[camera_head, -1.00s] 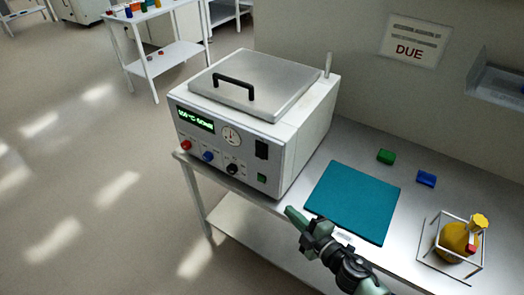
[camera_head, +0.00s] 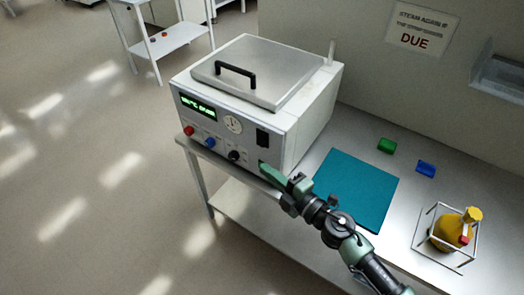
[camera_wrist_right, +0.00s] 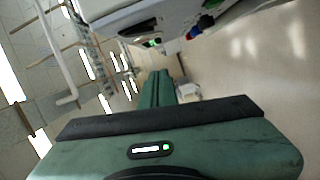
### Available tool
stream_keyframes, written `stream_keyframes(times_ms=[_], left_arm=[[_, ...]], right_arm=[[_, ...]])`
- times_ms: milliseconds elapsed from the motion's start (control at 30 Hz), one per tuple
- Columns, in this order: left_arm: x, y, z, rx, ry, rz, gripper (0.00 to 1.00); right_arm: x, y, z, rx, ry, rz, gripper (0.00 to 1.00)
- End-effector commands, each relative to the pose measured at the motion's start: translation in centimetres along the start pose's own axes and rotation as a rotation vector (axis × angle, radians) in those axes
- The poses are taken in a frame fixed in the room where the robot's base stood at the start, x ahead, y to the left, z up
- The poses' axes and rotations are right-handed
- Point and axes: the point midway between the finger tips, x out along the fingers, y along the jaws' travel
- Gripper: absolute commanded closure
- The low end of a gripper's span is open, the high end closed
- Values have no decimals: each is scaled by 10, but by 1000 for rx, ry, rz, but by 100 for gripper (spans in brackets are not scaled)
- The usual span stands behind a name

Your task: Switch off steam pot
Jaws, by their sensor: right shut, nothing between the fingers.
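The steam pot (camera_head: 300,125) is a white box with a grey lid and black handle, standing on the bench's left end. Its front has a lit green display (camera_head: 197,106), a round gauge (camera_head: 233,124), red, blue and black knobs, and a black switch (camera_head: 263,137). My right gripper (camera_head: 266,170) is shut and empty, its green fingertips at the front panel's lower right. They hide the small green switch in the head view. It shows lit green in the right wrist view (camera_wrist_right: 152,43), beyond the fingertips (camera_wrist_right: 162,74); contact cannot be told. My left gripper is not in view.
A teal mat (camera_head: 355,190) lies right of the pot, with a green block (camera_head: 386,146) and a blue block (camera_head: 426,168) behind it. A yellow flask (camera_head: 448,230) stands in a wire rack farther right. Open floor lies left of the bench.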

Motion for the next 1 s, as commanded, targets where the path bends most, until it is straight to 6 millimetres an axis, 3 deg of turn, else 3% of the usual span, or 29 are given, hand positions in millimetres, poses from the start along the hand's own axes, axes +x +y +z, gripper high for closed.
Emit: stream_keyframes(times_ms=[100,300,567,1000], left_arm=[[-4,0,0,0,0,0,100],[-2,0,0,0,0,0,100],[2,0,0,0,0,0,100],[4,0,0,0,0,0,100]], right_arm=[[29,2,-1,3,1,3,100],[65,-1,5,2,-1,1,100],[70,-1,34,2,0,0,100],[71,-1,39,-1,1,1,100]])
